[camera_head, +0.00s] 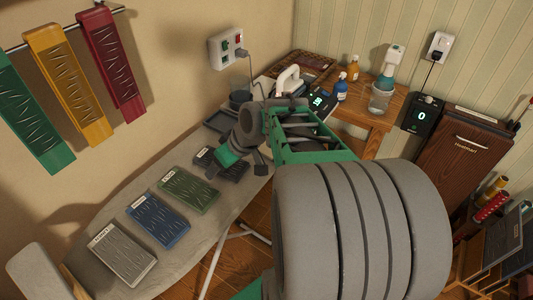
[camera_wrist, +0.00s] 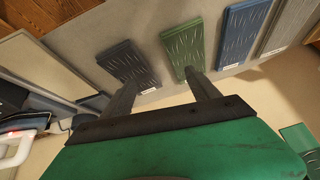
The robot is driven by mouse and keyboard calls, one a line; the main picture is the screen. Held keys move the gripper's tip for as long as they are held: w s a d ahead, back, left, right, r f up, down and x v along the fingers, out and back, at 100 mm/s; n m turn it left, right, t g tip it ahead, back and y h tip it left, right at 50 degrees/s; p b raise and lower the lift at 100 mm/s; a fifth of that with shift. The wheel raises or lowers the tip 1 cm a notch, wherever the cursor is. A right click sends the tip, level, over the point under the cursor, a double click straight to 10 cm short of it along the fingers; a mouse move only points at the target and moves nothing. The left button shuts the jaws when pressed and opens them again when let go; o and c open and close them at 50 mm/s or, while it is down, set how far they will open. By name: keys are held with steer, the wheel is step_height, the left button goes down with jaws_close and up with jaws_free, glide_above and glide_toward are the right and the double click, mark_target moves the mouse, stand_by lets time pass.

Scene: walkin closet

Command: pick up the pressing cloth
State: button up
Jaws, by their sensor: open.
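Several flat folded cloths lie in a row on the grey ironing board (camera_head: 190,240): a grey one (camera_head: 123,253), a blue one (camera_head: 158,219), a green one (camera_head: 189,190) and a dark one (camera_wrist: 130,64). Each has a small label that I cannot read, so I cannot tell which is the pressing cloth. My gripper (camera_head: 238,168) is over the far part of the board, by the dark cloth, which it partly hides in the head view. In the wrist view my gripper (camera_wrist: 160,78) is open and empty, its fingers spread across the dark and green cloths.
Red (camera_head: 110,62), yellow (camera_head: 68,82) and green (camera_head: 34,112) panels hang on the left wall. A brown cabinet (camera_head: 458,165) stands at the right.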

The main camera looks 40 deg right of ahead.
steer(key=o, duration=0.3)
steer(key=d+f+t+b, duration=0.1)
steer(key=d+f, duration=0.1)
steer(key=d, duration=0.2)
steer(key=w+d+f+t+b, duration=0.1)
steer(key=d+f, duration=0.2)
steer(key=d, duration=0.1)
steer(key=w+d+f+t+y+b, duration=0.1)
steer(key=d+f+b, duration=0.1)
steer(key=d+f, duration=0.1)
steer(key=shift+d+t, duration=0.3)
steer(key=shift+d, duration=0.2)
steer(key=o, duration=0.3)
steer(key=s+d+t+b, duration=0.1)
steer(key=d, duration=0.2)
steer(key=s+d+t+h+b, duration=0.1)
steer(key=d+t, duration=0.1)
steer(key=d, duration=0.2)
steer(key=s+d+m+t, duration=0.1)
steer(key=s+d, duration=0.1)
steer(key=d, duration=0.2)
steer(key=shift+s+f+t+b, duration=0.1)
steer(key=shift+f+t+b, duration=0.05)
steer(key=shift+t+b, duration=0.25)
steer(key=shift+w, duration=0.3)
steer(key=x, duration=0.7)
steer(key=shift+d+p, duration=0.1)
steer(key=shift+p, duration=0.3)
